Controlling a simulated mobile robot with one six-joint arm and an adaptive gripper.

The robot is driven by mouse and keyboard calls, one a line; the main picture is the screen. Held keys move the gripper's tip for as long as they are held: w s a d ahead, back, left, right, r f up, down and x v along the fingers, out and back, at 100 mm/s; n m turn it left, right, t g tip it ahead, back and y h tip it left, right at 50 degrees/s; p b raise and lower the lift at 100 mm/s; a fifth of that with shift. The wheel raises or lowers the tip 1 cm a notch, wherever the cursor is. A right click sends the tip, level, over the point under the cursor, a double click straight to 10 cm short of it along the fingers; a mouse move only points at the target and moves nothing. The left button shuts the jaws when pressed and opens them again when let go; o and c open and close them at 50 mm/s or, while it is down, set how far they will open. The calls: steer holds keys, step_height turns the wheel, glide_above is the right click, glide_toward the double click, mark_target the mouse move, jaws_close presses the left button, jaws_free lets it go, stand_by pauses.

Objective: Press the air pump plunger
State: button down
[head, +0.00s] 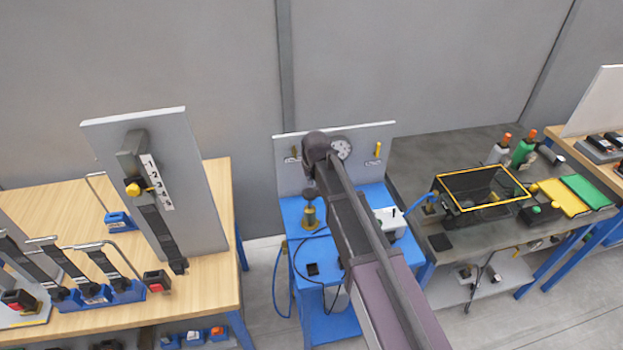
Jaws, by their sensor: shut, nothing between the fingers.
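The air pump (310,217) is a small brass-coloured cylinder standing upright on the blue table (291,222). Its plunger (309,195) has a dark knob on top and stands up out of the body. My arm reaches in from the lower right, and its dark end is above the table, close to the pump. My gripper (319,177) is small and dark there, shut and empty, just above and to the right of the knob. Its fingertips are hard to make out. I cannot tell whether it touches the plunger.
A grey panel (285,177) with a round gauge (341,147) stands behind the pump. A white box (389,222) sits right of my arm. Blue hoses run around the table. A wooden bench (215,200) is left, a grey bench (408,165) right.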

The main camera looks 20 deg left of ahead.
steer(key=shift+p+v, duration=1.1)
steer(key=shift+v, duration=0.4)
stand_by(1.2)
steer(key=s+d+f+m+g+b, duration=0.1)
steer(key=s+d+f+b, duration=0.3)
steer(key=d, duration=0.9)
steer(key=s+d+f+m+g+h+b, duration=0.1)
steer(key=s+d+f+m+b, duration=0.2)
steer(key=d, duration=1.1)
steer(key=s+d+f+m+g+b, duration=0.1)
steer(key=s+d+f+b, duration=0.3)
steer(key=d, duration=0.9)
steer(key=s+f+m, duration=0.1)
steer(key=s, duration=0.2)
steer(key=shift+s+d+f+h+b, duration=0.2)
steer(key=shift+s+d+h+b, duration=0.1)
steer(key=shift+s+h, duration=0.1)
